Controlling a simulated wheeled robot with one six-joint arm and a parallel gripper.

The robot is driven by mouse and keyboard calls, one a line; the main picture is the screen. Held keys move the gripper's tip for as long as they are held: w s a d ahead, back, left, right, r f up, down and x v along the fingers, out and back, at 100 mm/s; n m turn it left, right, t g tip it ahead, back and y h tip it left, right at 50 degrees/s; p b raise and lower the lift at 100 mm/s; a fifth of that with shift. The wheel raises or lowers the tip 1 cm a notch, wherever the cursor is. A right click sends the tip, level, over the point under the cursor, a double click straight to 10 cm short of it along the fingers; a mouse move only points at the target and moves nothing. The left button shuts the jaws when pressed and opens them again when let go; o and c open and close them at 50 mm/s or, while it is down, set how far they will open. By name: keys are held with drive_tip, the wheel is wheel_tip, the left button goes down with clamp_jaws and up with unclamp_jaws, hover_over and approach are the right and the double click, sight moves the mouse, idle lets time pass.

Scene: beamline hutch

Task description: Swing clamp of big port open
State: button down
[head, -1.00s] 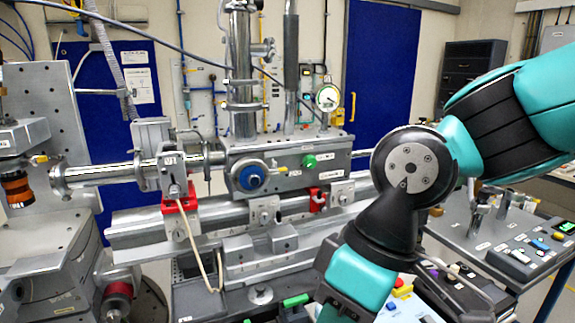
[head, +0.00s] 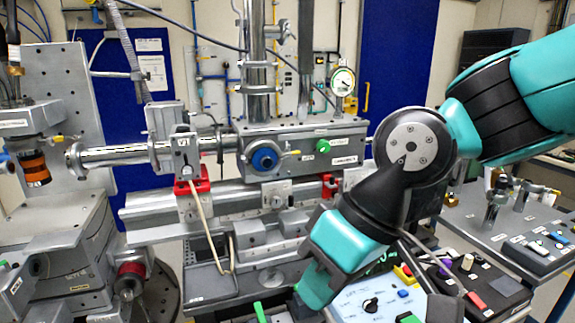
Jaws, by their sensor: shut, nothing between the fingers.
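A grey metal chamber box (head: 344,143) stands on a rail in the middle of the head view. On its front is a round port with a blue centre and grey ring (head: 264,158); I take it for the big port. A small yellow-tipped lever (head: 290,154) sticks out to its right, perhaps its clamp; whether it is closed is too small to tell. My arm reaches in from the right and bends down in front of the rail, right of the port.
A green knob (head: 323,146) and a pressure gauge (head: 342,81) sit right of the port. A beam pipe (head: 115,156) and a red-based block (head: 192,186) are to the left. A control panel (head: 375,304) lies below my arm. A side table (head: 480,224) stands at right.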

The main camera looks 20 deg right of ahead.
sight(295, 153)
drive_tip(key=w+a+f+m+t+y+b, duration=0.2)
drive_tip(key=w+f+m+t+y+b, duration=0.2)
drive_tip(key=w+m+t+b, duration=0.5)
drive_tip(key=w+a+f+m+t+y+b, duration=0.2)
drive_tip(key=w+f+m+y+b, duration=0.3)
drive_tip(key=w+b, duration=0.85)
drive_tip(key=w+d+f+m+t+h+b, duration=0.3)
drive_tip(key=w+d+m+t+h+b, duration=0.4)
drive_tip(key=m, duration=0.6)
drive_tip(key=w+d+f+m+t+h+b, duration=0.3)
drive_tip(key=w+d+m+t+h+b, duration=0.25)
drive_tip(key=d+m+t, duration=0.55)
drive_tip(key=w+r+m+g+p, duration=0.1)
drive_tip(key=w+r+p, duration=0.2)
drive_tip(key=r+p, duration=0.3)
drive_tip(key=w+a+r+m+g+p, duration=0.1)
drive_tip(key=w+r+p, duration=0.3)
drive_tip(key=p, duration=0.8)
drive_tip(key=shift+w+r+m+g+h, duration=0.15)
drive_tip(key=shift+r+m+g+h, duration=0.4)
drive_tip(key=shift+r, duration=0.35)
drive_tip(key=shift+a, duration=0.1)
